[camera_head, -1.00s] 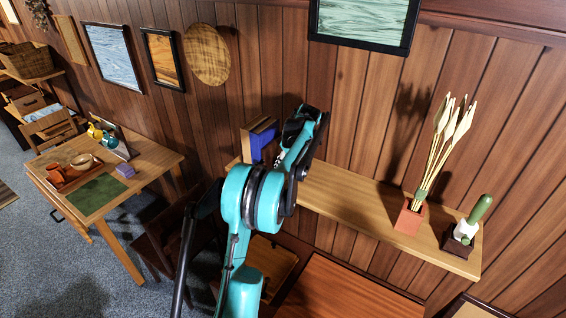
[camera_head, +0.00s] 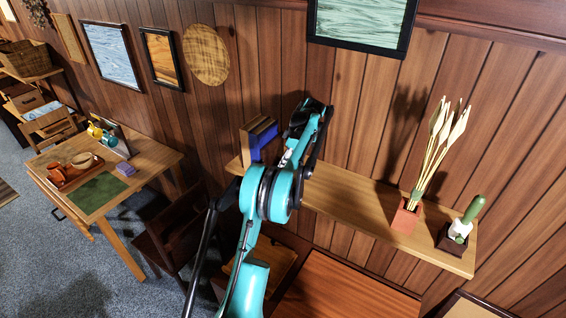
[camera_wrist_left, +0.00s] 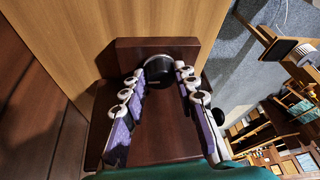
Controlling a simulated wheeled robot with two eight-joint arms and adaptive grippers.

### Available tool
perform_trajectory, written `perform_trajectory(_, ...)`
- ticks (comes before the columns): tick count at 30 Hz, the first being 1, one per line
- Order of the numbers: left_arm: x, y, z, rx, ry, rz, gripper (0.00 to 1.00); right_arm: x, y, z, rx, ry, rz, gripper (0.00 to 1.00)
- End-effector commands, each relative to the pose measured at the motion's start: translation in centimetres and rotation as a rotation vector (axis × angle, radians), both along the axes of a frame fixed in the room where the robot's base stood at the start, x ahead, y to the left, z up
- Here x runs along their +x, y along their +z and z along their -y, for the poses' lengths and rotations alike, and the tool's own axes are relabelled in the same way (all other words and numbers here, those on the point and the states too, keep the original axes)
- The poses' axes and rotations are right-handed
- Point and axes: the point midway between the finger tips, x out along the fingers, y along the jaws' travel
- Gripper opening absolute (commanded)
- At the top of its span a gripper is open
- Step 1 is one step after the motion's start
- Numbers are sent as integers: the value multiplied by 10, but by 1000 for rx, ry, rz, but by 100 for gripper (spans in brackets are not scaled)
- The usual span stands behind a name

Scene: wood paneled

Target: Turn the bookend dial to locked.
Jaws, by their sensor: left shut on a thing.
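The dark brown wooden bookend (camera_wrist_left: 165,142) fills the middle of the left wrist view. Its round black dial (camera_wrist_left: 159,70) sits between the fingertips of my left gripper (camera_wrist_left: 160,77). The pale-jointed fingers with purple pads flank the dial on both sides, and the gripper is shut on it. Any marking on the dial is too small to read. In the head view my left gripper (camera_head: 312,112) is at the shelf's far end by the wall, and the arm hides the bookend and dial. My right gripper is in neither view.
The wooden shelf (camera_head: 345,205) runs along the paneled wall, bare in its middle. Books (camera_head: 258,138) stand at its left end. A vase of pale stems (camera_head: 407,218) and a potted cactus (camera_head: 473,217) stand at its right end. A chair (camera_head: 175,240) is below left.

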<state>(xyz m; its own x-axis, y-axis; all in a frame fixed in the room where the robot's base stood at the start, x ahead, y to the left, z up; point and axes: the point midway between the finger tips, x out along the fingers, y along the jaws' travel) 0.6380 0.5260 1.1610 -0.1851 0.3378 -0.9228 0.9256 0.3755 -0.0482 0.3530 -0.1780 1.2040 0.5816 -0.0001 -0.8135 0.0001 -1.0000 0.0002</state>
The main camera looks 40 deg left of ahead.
Motion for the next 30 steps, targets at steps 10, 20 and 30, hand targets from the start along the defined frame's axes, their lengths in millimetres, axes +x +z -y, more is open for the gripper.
perform_trajectory(10, 0, 0, 0, -1, 3, 1, 0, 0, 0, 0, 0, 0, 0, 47)
perform_trajectory(20, 0, 0, 0, 0, 3, 0, 38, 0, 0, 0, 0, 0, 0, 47)
perform_trajectory(30, 9, 38, 15, 0, 1, 0, 38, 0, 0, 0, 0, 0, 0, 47)
